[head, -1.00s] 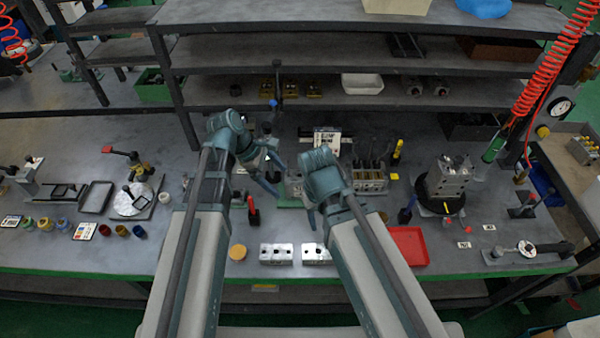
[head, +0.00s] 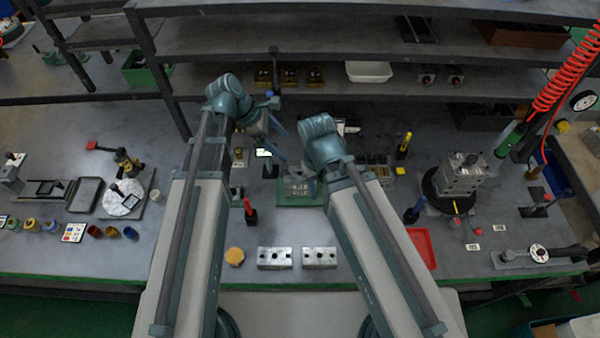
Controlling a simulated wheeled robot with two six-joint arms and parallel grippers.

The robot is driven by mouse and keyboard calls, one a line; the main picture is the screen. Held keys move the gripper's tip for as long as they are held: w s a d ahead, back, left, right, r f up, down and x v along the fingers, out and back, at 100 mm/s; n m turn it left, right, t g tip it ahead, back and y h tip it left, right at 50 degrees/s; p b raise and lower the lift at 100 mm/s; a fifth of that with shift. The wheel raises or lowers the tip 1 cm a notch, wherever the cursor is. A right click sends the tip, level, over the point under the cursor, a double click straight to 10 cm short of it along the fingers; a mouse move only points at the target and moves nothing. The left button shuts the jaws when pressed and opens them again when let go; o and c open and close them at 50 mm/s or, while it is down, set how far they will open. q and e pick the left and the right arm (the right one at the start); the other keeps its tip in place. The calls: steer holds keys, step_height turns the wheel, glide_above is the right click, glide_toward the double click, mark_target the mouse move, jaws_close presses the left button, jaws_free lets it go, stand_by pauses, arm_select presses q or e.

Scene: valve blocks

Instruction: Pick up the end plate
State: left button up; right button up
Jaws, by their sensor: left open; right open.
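A grey metal block (head: 300,188) sits on a green base (head: 312,201) at mid-table, partly hidden by my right arm. Two silver blocks with holes, one on the left (head: 275,258) and one on the right (head: 320,257), lie side by side nearer the front edge, between my forearms. I cannot tell for certain which piece is the end plate. My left gripper (head: 276,143) is open above the table, behind and left of the green base. My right gripper (head: 308,172) is open near the grey block, largely hidden by its own wrist; I cannot tell whether it touches.
A red tray (head: 423,247) lies right of my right arm. A red-handled tool (head: 249,212) stands left of the green base. A metal block stack (head: 462,175) stands on a black turntable at right. Shelves (head: 330,92) rise behind.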

arm_select(q)
steer(key=b, duration=0.8)
glide_toward(299, 173)
steer(key=f, duration=0.1)
steer(key=shift+d+f, duration=0.3)
steer(key=shift+f, duration=0.15)
steer(key=shift+d, duration=0.25)
steer(key=b+x, duration=0.5)
steer(key=x, duration=0.1)
steer(key=shift+w+f+b, duration=0.1)
steer(key=shift+f+b, duration=0.1)
steer(key=shift+b, duration=0.2)
steer(key=shift+r, duration=0.1)
steer(key=shift+c, duration=0.2)
jaws_close()
steer(key=shift+r+p, duration=0.2)
steer(key=shift+p, duration=0.1)
